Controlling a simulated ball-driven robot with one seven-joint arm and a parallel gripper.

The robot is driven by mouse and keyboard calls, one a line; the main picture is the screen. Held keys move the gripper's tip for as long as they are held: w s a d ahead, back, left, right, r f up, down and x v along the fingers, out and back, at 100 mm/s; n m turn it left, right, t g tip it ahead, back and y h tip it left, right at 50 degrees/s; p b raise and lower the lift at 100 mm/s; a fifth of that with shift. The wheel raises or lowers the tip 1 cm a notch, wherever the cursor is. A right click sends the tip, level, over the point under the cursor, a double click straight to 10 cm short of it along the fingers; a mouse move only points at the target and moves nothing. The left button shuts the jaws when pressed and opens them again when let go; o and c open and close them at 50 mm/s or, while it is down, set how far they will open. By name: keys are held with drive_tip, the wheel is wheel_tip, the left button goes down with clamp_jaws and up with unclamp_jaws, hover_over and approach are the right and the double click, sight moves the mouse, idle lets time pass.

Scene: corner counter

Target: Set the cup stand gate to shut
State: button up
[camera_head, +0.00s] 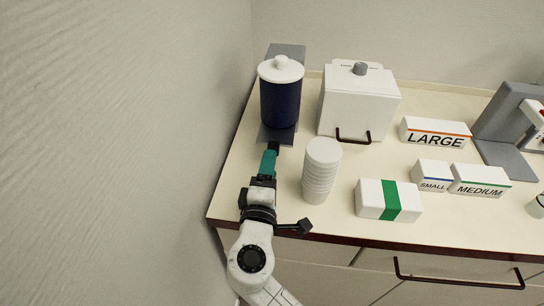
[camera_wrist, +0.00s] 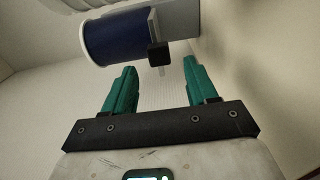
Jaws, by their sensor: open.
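A dark blue canister (camera_head: 281,103) with a white lid stands in a grey stand (camera_head: 287,51) at the back left of the counter. In the wrist view the blue canister (camera_wrist: 115,39) is at the top. A small black block (camera_wrist: 159,54) on a thin pale piece sits at its edge; I cannot tell for sure whether this is the gate or how it is set. My gripper (camera_head: 272,148), with teal fingers, is just in front of the stand. In the wrist view my gripper (camera_wrist: 160,66) is open, its fingers apart, with the block between and beyond the tips.
A stack of white cups (camera_head: 321,172) stands close right of my gripper. A white box (camera_head: 359,103) with a dark handle is behind it. A green-banded block (camera_head: 388,200) and size signs such as LARGE (camera_head: 435,132) are farther right. A wall is close on the left.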

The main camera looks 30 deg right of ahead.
sight(273, 148)
drive_tip(key=shift+v, duration=2.1)
drive_tip(key=shift+c, duration=0.2)
drive_tip(key=w+d+n, duration=0.1)
drive_tip(key=w+n, duration=0.1)
drive_tip(key=n, duration=0.4)
drive_tip(key=w+d+r+n+b, duration=0.1)
drive_tip(key=w+d+n, duration=0.1)
drive_tip(key=n, duration=0.4)
drive_tip(key=w+d+n, duration=0.2)
drive_tip(key=w+n, duration=0.1)
drive_tip(key=n, duration=0.3)
drive_tip(key=shift+r+b, duration=0.25)
drive_tip(key=shift+b, duration=0.15)
drive_tip(key=shift+c, duration=0.4)
clamp_jaws()
